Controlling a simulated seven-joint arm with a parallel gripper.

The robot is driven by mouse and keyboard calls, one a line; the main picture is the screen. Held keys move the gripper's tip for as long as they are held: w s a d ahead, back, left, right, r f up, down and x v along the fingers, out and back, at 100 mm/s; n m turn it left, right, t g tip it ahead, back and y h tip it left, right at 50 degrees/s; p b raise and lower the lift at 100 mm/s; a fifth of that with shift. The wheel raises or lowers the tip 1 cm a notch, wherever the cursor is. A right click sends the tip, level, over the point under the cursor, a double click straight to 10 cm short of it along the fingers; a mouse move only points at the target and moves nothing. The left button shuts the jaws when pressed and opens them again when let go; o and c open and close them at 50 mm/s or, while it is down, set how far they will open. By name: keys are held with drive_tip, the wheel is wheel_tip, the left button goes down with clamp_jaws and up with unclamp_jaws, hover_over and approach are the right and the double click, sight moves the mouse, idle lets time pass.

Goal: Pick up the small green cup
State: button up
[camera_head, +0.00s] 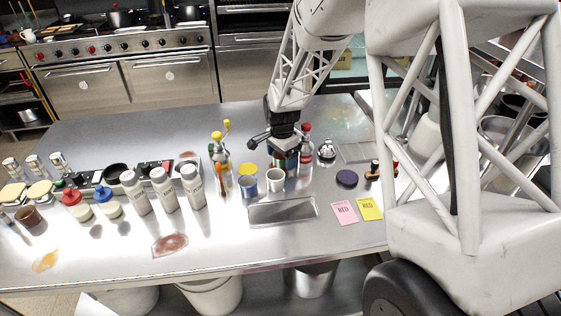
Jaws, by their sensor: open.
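My gripper (283,142) points down over the steel table, right of the picture's middle, and its jaws are open. Its fingertips are partly lost against the objects beneath. A small patch of green (306,155) shows just under and beside it, with red next to it. I cannot tell for sure whether that is the small green cup. A blue cup (248,187), a white cup (275,180) and a yellow round thing (246,169) stand just in front and to the left of my gripper. Nothing is visibly held.
A shallow metal tray (316,206) lies in front of the cups. Grey bottles (165,190) stand to the left, and a bottle with a yellow top (217,150) stands near my gripper. Pink (345,212) and yellow (369,208) cards lie to the right. The table's back left is clear.

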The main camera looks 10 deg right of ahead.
drive_tip(key=c, duration=1.1)
drive_tip(key=shift+c, duration=0.2)
wheel_tip(320, 180, up, 10)
idle(0.3)
idle(0.5)
